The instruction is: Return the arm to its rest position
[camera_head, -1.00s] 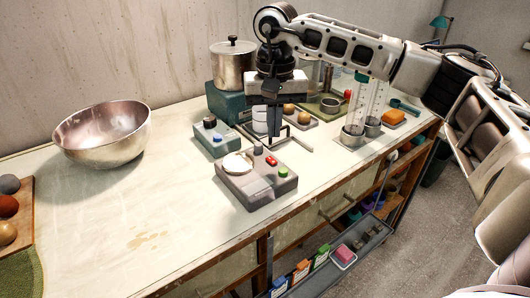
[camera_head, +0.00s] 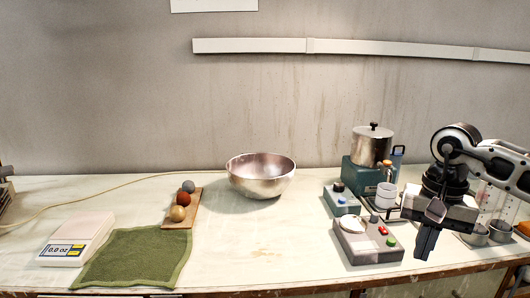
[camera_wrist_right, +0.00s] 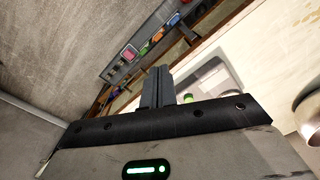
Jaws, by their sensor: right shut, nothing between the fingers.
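My right gripper (camera_head: 426,243) is at the right of the head view, pointing down at the table's front edge, to the right of a grey button box (camera_head: 365,246). Its fingers are together with nothing between them. The right wrist view shows the same closed dark fingers (camera_wrist_right: 157,88), with part of the button box and its green button behind them. My left gripper is not in the head view.
The worktop (camera_head: 265,240) is clear in the middle. A steel bowl (camera_head: 261,176), a ball board (camera_head: 183,210), a green cloth (camera_head: 135,257) and a scale (camera_head: 76,240) stand left. A pot (camera_head: 371,148) and blue box (camera_head: 343,199) stand near the gripper.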

